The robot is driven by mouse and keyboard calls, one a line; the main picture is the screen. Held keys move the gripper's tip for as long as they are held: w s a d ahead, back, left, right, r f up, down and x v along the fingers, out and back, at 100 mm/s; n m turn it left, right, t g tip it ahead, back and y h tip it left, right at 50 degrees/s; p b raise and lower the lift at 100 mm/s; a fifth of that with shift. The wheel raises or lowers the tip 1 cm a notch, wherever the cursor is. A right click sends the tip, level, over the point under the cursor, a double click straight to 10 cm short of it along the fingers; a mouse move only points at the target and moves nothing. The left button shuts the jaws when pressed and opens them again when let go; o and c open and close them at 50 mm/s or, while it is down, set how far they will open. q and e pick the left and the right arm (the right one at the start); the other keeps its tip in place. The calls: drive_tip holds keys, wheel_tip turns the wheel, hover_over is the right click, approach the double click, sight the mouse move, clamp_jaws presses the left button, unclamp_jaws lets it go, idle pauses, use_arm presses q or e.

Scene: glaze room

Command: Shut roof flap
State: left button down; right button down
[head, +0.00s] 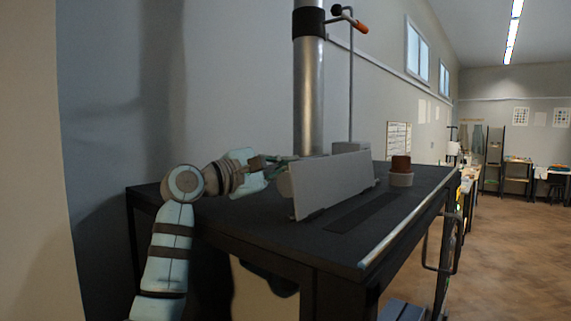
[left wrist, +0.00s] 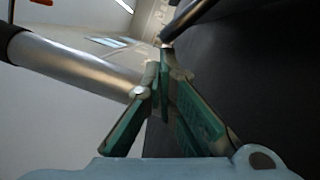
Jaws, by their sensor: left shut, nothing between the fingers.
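The roof flap (head: 335,185) is a light grey panel standing open, tilted near upright, on the dark top of a black stand (head: 270,222). A long dark slot (head: 362,212) lies in the top in front of it. My left gripper (head: 287,160) is behind the panel's left end, near its upper edge; I cannot tell if they touch. In the left wrist view its green fingers (left wrist: 163,75) come together at the tips with nothing held. The flap is not clearly visible there. My right gripper is not in view.
A metal pipe (head: 309,90) rises behind the flap, also large in the left wrist view (left wrist: 75,65). A thin rod with an orange handle (head: 361,27) stands beside it. A rail (head: 410,218) runs along the edge.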

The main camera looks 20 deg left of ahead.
use_arm(q)
drive_tip(key=shift+r, duration=0.1)
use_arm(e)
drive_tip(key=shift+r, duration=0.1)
use_arm(q)
drive_tip(key=shift+s+d+r+m+p, duration=0.1)
drive_tip(key=shift+d+r+m+p, duration=0.1)
drive_tip(key=shift+r+m+p, duration=0.25)
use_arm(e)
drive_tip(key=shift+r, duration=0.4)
